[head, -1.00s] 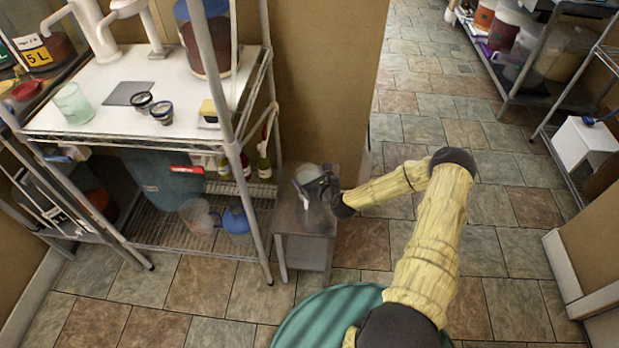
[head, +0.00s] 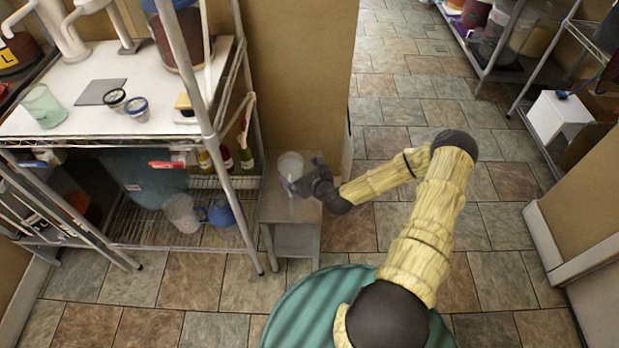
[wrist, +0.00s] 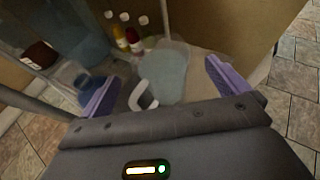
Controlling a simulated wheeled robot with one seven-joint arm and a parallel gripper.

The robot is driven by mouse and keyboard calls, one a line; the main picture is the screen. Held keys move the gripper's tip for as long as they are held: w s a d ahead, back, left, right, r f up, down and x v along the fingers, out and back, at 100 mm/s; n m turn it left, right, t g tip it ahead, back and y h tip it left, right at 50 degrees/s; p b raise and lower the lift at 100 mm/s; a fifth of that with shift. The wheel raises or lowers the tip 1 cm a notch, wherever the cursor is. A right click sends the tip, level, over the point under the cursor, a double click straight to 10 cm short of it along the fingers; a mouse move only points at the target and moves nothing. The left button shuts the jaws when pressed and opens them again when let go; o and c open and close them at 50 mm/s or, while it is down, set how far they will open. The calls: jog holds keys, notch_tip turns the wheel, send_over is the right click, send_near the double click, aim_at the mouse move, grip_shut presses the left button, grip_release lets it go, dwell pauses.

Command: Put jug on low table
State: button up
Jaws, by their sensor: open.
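A pale, translucent jug (head: 290,166) stands upright on top of the small grey low table (head: 300,212) beside the rack. In the wrist view the jug (wrist: 165,72) shows its body and a white loop handle facing me. My gripper (head: 305,184) is at the right front side of the jug, over the table. In the wrist view my gripper (wrist: 163,72) is open, with its purple fingers spread to the left and right of the jug. I cannot tell whether a finger touches it. The jug's base is partly hidden by my gripper.
A wire rack (head: 185,135) stands close left of the low table. On its lower shelf are a clear jug (head: 181,212), a blue jug (head: 225,210) and several bottles (head: 226,158). A wall (head: 295,80) rises behind the table. Tiled floor on the right is clear.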

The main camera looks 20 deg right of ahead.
jog(key=v, duration=0.6)
jog(key=shift+s, duration=0.1)
dwell(0.3)
jog(key=s+a+r+n+g+h, duration=0.1)
jog(key=s+r+n+g+h, duration=0.1)
jog(key=s+r+n+g, duration=0.3)
jog(key=s+a+r+n+g+h, duration=0.2)
jog(key=s+r+n+g, duration=0.3)
jog(key=s+r+n, duration=0.8)
notch_tip(320, 180, up, 6)
jog(key=n, duration=1.4)
jog(key=shift+a+f, duration=0.15)
jog(key=shift+a, duration=0.05)
